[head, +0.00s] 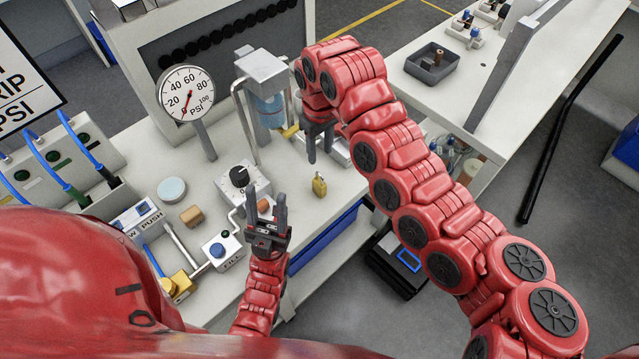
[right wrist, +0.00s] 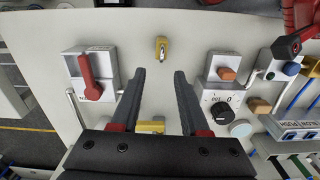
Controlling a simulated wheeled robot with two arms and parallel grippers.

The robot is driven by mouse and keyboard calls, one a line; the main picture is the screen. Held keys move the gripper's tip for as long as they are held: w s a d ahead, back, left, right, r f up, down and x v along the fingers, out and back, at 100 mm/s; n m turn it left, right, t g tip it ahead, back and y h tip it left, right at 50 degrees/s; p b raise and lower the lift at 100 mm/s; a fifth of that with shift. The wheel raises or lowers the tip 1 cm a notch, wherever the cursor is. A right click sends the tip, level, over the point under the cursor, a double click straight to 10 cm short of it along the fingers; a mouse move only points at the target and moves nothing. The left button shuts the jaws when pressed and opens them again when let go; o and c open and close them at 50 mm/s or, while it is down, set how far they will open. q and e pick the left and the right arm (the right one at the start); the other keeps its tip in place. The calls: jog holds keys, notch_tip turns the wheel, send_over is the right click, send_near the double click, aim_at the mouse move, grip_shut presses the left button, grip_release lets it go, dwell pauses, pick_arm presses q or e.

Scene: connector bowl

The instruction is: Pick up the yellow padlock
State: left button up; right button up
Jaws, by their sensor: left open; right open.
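The small yellow padlock (head: 319,187) sits on the white workbench near its front edge. In the right wrist view the padlock (right wrist: 161,50) is past the open fingertips, roughly in line with the gap between them. My right gripper (head: 319,155) is open and empty, pointing down just behind the padlock in the head view, apart from it. Its two dark fingers also show in the right wrist view (right wrist: 160,75). My left gripper (head: 266,196) is open and empty, left of the padlock, near the bench front; part of it shows in the right wrist view (right wrist: 290,45).
A dial box (head: 240,180) stands left of the padlock, and a pressure gauge (head: 187,95) behind. A red-lever switch box (right wrist: 91,75) is left of the padlock in the right wrist view. A tan block (head: 192,216) and round disc (head: 171,190) lie further left.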

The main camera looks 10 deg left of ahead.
aim_at(318, 173)
notch_tip(318, 173, down, 3)
jog(key=shift+s+f+p, duration=0.15)
jog(key=shift+f+p, duration=0.05)
jog(key=shift+p, duration=0.1)
jog(key=shift+f, duration=0.5)
jog(key=shift+f+p, duration=0.15)
jog(key=shift+p, duration=0.2)
jog(key=f+p, duration=0.1)
jog(key=f, duration=0.1)
jog(key=f+p, duration=0.2)
jog(key=shift+a+f, duration=0.2)
jog(key=shift+f, duration=0.3)
grip_shut()
